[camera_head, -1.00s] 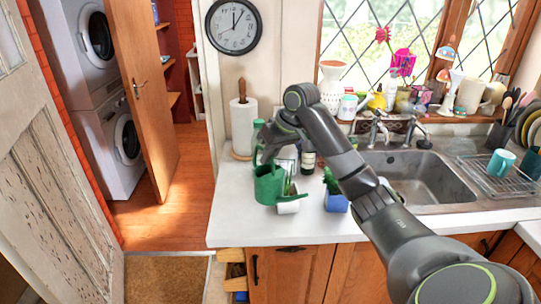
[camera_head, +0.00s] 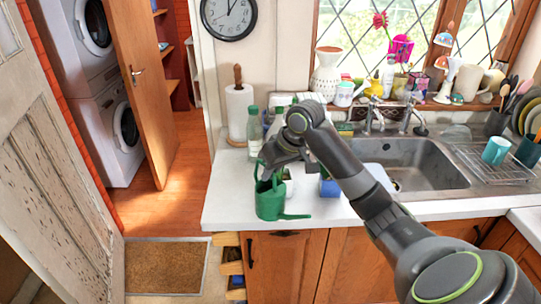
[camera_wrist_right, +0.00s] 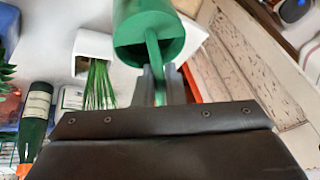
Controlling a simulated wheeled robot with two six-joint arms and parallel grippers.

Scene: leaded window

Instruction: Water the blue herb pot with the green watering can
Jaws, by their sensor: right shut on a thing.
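The green watering can (camera_head: 270,200) is near the counter's front edge in the head view, roughly upright, its spout pointing right. My right gripper (camera_head: 268,168) is above it, shut on its handle. In the right wrist view my gripper fingers (camera_wrist_right: 158,86) close around the handle below the can's open body (camera_wrist_right: 148,25). I cannot tell whether the can touches the counter. My left gripper is not in view.
A white pot (camera_wrist_right: 95,48) with grassy leaves stands close to the can. Bottles (camera_head: 254,130) and a paper towel roll (camera_head: 239,115) stand behind. The sink (camera_head: 425,165) lies to the right. The counter's front left (camera_head: 225,205) is clear.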

